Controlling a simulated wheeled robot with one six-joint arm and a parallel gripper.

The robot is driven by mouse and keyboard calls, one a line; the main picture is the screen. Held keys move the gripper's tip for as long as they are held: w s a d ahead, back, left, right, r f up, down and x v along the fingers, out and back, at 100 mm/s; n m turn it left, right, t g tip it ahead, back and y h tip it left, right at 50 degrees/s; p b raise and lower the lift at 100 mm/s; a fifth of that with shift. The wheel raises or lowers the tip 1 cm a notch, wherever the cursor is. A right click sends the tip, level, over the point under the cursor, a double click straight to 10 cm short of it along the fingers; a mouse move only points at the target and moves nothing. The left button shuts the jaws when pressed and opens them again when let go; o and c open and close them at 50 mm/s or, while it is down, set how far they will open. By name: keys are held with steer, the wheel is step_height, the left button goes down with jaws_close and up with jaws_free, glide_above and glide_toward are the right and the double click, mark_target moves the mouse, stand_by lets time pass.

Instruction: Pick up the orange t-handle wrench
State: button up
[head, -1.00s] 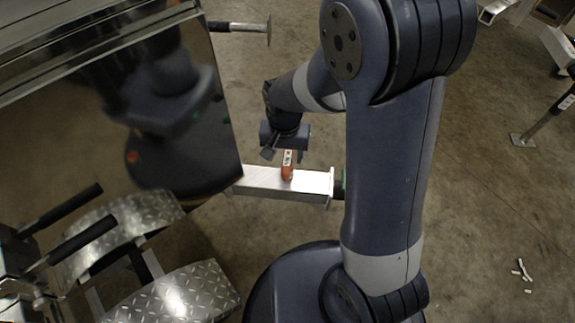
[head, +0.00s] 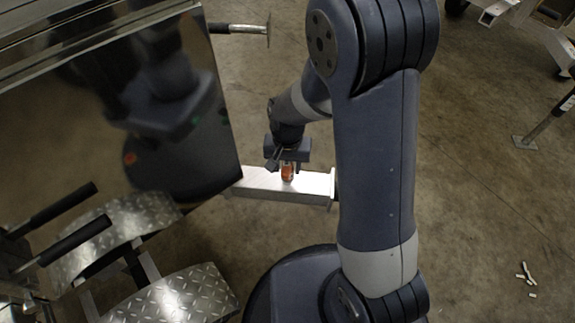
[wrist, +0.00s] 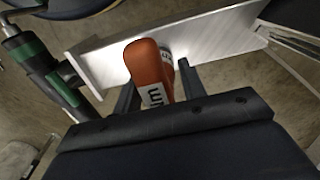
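The orange t-handle wrench (wrist: 146,65) stands out in the wrist view, with a white label with dark letters on its orange part. It also shows small in the head view (head: 287,173), on the aluminium beam (head: 252,181). My gripper (wrist: 157,82) is open, with one finger on each side of the orange part and visible gaps. In the head view my gripper (head: 288,168) is right over the wrench. The lower part of the wrench is hidden; I cannot tell how it rests on the beam.
A shiny trailer box (head: 130,120) stands close on the left, with tread-plate fenders (head: 175,303) below it. A dark post with a green band (wrist: 45,72) is at the left in the wrist view. Open concrete floor (head: 480,170) lies to the right.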

jaws_close()
steer(key=shift+r, duration=0.15)
step_height(320, 180, up, 10)
steer(key=p, duration=0.3)
stand_by(0.4)
